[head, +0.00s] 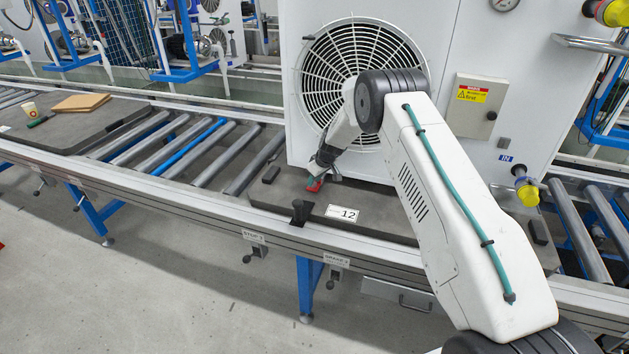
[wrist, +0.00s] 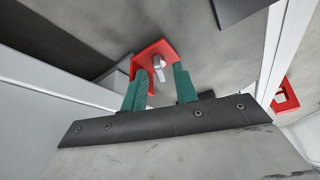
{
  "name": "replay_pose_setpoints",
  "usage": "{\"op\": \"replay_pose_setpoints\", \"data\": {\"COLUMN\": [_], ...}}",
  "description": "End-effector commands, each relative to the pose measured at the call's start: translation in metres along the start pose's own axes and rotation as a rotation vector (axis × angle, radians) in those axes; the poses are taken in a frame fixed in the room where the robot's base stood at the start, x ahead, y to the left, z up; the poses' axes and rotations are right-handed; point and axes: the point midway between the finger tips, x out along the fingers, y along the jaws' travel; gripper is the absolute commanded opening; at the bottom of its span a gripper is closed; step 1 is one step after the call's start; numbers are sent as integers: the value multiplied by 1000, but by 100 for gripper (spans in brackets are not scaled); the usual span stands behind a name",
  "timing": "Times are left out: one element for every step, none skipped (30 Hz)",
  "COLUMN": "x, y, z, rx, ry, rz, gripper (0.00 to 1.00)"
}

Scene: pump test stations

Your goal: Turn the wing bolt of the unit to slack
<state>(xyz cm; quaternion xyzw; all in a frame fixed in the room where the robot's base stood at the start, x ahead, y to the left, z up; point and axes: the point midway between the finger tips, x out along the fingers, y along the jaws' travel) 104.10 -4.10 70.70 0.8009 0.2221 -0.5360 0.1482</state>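The unit (head: 360,100) is a large white cabinet with a round fan grille, standing on a dark pallet. A red clamp (head: 315,184) sits on the pallet at the unit's lower left edge. In the wrist view the red clamp (wrist: 145,53) carries a grey metal wing bolt (wrist: 159,70). My gripper (wrist: 160,78) has two green fingers, clearly apart, with nothing between them but the view of the bolt. The wing lies at or just beyond the fingertips; I cannot tell if they touch. In the head view my gripper (head: 322,170) is low by the clamp, partly hidden.
A second red clamp (wrist: 285,95) shows at the right of the wrist view. A yellow plug (head: 526,188) is at right.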

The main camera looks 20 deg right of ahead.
Motion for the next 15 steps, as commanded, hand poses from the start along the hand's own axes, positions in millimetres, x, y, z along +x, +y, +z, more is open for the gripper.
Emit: {"op": "replay_pose_setpoints", "data": {"x": [-10,-14,-22,-27,-32,-40,-44,-49,-54,-58,-61,-64,-66,-68,-69], "y": [1,1,1,1,1,1,1,1,1,1,1,1,1,1,1], "z": [-2,-1,-2,-2,-1,-2,-1,-1,-1,-1,-1,-1,0,0,0], "rx": [0,0,0,0,0,0,0,0,0,1,1,1,1,1,1], "ry": [3,2,3,3,2,3,2,3,3,2,2,2,2,1,1], "rz": [2,2,2,2,2,2,2,2,2,2,2,1,1,1,1], "gripper": [29,29,29,29,29,29,29,29,29,29,29,29,29,29,29]}}
